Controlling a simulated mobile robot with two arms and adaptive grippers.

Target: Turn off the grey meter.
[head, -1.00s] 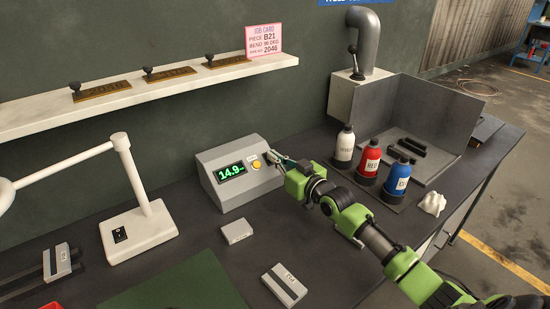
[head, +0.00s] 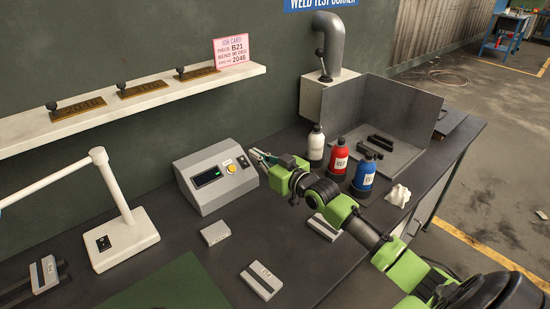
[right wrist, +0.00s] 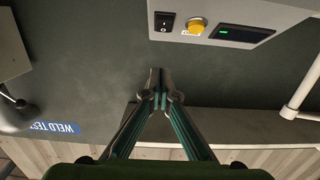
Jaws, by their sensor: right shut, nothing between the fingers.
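The grey meter (head: 215,188) stands on the dark bench, with its sloped face toward me. Its display (head: 207,177) is dark except for a small green mark. A yellow knob (head: 232,168) and a black rocker switch (head: 243,161) sit right of the display. In the right wrist view the meter shows upside down, with the switch (right wrist: 163,22), knob (right wrist: 195,27) and display (right wrist: 244,34). My right gripper (head: 256,154) is shut and empty at the meter's right end; in the wrist view its tips (right wrist: 160,76) appear apart from the switch. My left gripper is out of view.
White (head: 315,147), red (head: 338,158) and blue (head: 363,174) bottles stand close to the right arm. A white lamp (head: 122,240) stands left of the meter. Small grey boxes (head: 215,232) lie in front. A shelf (head: 150,98) with stamps runs above.

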